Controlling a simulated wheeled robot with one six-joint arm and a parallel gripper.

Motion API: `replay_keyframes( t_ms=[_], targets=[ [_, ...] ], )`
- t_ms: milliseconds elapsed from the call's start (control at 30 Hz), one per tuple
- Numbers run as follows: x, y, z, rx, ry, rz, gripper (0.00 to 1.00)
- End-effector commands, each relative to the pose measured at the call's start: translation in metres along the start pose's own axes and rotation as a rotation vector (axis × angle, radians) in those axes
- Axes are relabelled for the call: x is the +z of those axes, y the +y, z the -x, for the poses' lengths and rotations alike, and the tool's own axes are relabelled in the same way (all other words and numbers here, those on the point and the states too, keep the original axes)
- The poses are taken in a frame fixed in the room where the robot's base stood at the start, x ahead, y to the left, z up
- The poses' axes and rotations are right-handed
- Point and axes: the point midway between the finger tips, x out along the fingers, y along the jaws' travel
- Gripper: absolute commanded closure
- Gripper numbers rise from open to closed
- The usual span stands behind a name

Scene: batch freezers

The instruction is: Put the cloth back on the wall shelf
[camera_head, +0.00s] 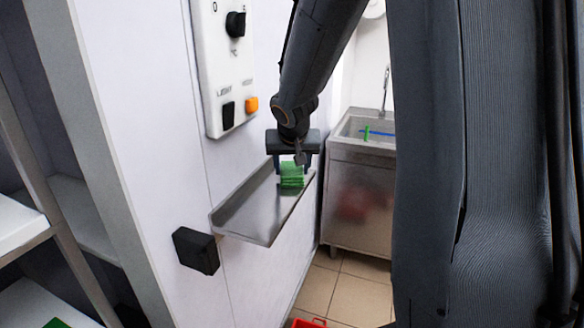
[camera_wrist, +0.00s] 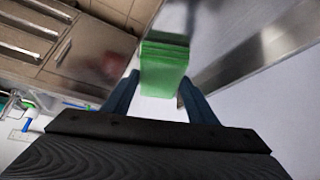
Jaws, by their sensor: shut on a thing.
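The green folded cloth (camera_head: 291,174) is between the fingers of my gripper (camera_head: 293,162), over the far end of the metal wall shelf (camera_head: 245,215). My gripper points down and is shut on the cloth. In the wrist view the cloth (camera_wrist: 163,65) shows between the two fingertips (camera_wrist: 158,88). The shelf also shows in the wrist view (camera_wrist: 255,60), to the right of the cloth. I cannot tell whether the cloth touches the shelf surface. The rest of the shelf is bare.
A control panel (camera_head: 222,60) with knobs is on the wall above the shelf. A black block (camera_head: 196,250) juts out below the shelf's near end. A metal sink cabinet (camera_head: 358,195) stands behind to the right. A red object (camera_head: 308,323) is on the floor.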

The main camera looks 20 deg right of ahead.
Motion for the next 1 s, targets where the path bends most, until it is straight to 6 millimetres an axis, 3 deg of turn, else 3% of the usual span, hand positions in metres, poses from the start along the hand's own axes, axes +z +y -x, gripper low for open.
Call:
replay_keyframes(
  t_ms=[300,333,433,833,1000],
  targets=[
    [0.001,0.000,-0.003,0.000,0.001,-0.001,0.73],
    [0.001,0.000,-0.002,0.000,0.000,-0.001,0.43],
    [0.001,0.000,-0.001,0.000,0.000,-0.001,0.29],
    [-0.001,0.000,0.002,0.000,0.000,0.000,0.29],
    [-0.003,0.000,0.028,0.000,0.005,-0.001,0.29]
  ],
)
